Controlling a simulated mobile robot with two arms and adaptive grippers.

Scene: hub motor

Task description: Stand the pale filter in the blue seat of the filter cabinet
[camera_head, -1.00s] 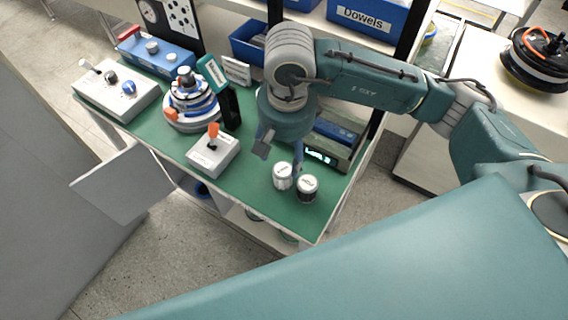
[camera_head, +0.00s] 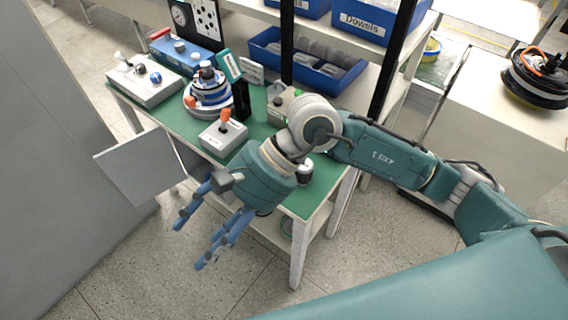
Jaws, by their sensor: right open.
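My right gripper (camera_head: 190,240) is open and empty. It hangs in front of the workbench's front edge, over the floor, with its blue fingers spread and pointing down and left. The pale filter does not show now; my right gripper and wrist cover the part of the bench where a white canister stood. A dark canister with a pale top (camera_head: 305,172) stands on the green bench top just right of my wrist. A large grey cabinet (camera_head: 50,130) fills the left, with a light panel like an open door (camera_head: 140,170). No blue seat can be made out. My left gripper is not in view.
The green bench (camera_head: 300,204) carries a grey box with an orange knob (camera_head: 223,136), a stacked blue-and-white motor part (camera_head: 208,95) and a white control box (camera_head: 145,82). Blue bins (camera_head: 312,72) stand behind. The floor between cabinet and bench is clear.

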